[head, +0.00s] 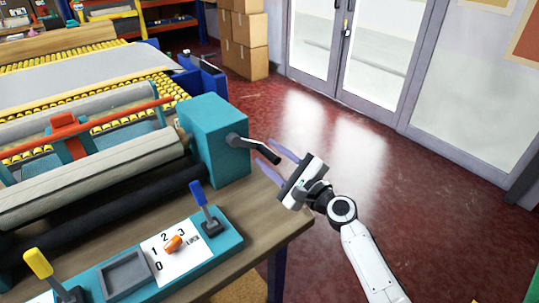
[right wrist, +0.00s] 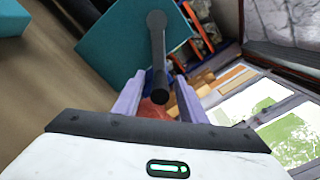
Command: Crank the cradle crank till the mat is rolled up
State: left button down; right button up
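The cradle crank (head: 238,141) sticks out of the right side of a teal box (head: 217,125), with its black handle pointing right and slightly down. My right gripper (head: 264,151) is open, its two lilac fingers on either side of the handle's end. In the right wrist view the black handle (right wrist: 158,60) reaches between the fingers (right wrist: 157,92), with gaps visible on both sides. A pale grey roll (head: 95,183) lies in the cradle left of the teal box. A flat grey mat (head: 80,72) lies on the yellow roller bed behind. My left gripper is out of view.
A teal control panel (head: 125,280) with blue (head: 203,205) and yellow (head: 40,264) levers and an orange dial (head: 173,244) sits at the table's front. The wooden table edge (head: 280,235) is below my right gripper. Cardboard boxes (head: 243,42) stand behind; red floor (head: 400,190) is clear to the right.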

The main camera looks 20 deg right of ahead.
jog(key=shift+w+a, duration=0.1)
jog(key=shift+w, duration=0.2)
grip_shut()
